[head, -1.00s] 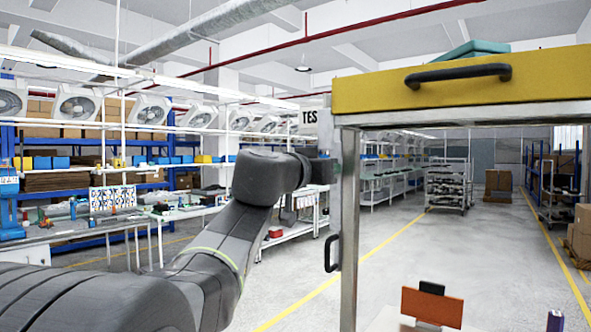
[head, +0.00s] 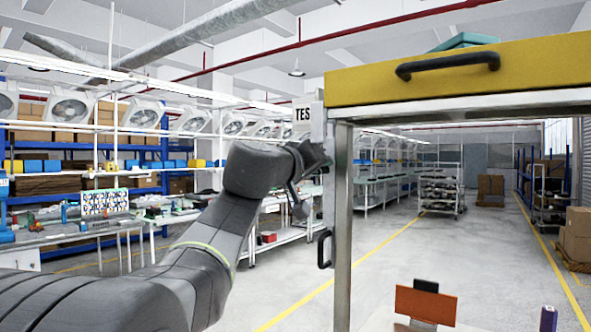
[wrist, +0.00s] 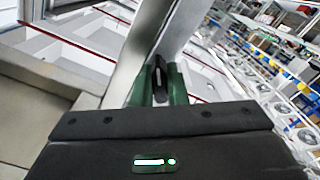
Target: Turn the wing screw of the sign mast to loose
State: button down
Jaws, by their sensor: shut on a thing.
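The sign mast shows in the head view as a white sign (head: 302,122) with the letters "TES", its right part cut off by a pale block at the metal post. My gripper shows in the wrist view (wrist: 158,88), with green fingers pointing up the picture toward a metal post. The fingers are shut on a small dark upright piece, the wing screw (wrist: 160,72), which sits between them. Its lower part is hidden by the gripper body. In the head view my wrist reaches the left side of the post just below the sign; the fingers and screw cannot be made out there.
A metal post (head: 341,230) carries a yellow drawer (head: 470,72) with a black handle close on the right. A black handle (head: 324,250) juts left from the post below my wrist. An orange panel (head: 427,304) stands at lower right. Open floor lies beyond.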

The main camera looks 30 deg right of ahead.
jog(key=n, duration=0.3)
jog(key=shift+n, duration=0.4)
jog(key=n, duration=0.3)
jog(key=shift+n, duration=0.3)
jog(key=n+p, duration=0.1)
jog(key=n, duration=0.2)
jog(key=shift+n, duration=0.3)
jog(key=n+p, duration=0.1)
jog(key=n, duration=0.2)
jog(key=shift+n, duration=0.3)
jog(key=n+p, duration=0.1)
jog(key=n, duration=0.2)
jog(key=shift+n+p, duration=0.3)
jog(key=shift+p, duration=0.05)
jog(key=n+p, duration=0.2)
jog(key=n, duration=0.2)
jog(key=shift+n, duration=0.3)
jog(key=n+p, duration=0.2)
jog(key=n, duration=0.2)
jog(key=shift+f, duration=0.15)
jog(key=shift+f+n+p, duration=0.1)
jog(key=shift+n+p, duration=0.4)
jog(key=shift+n, duration=0.7)
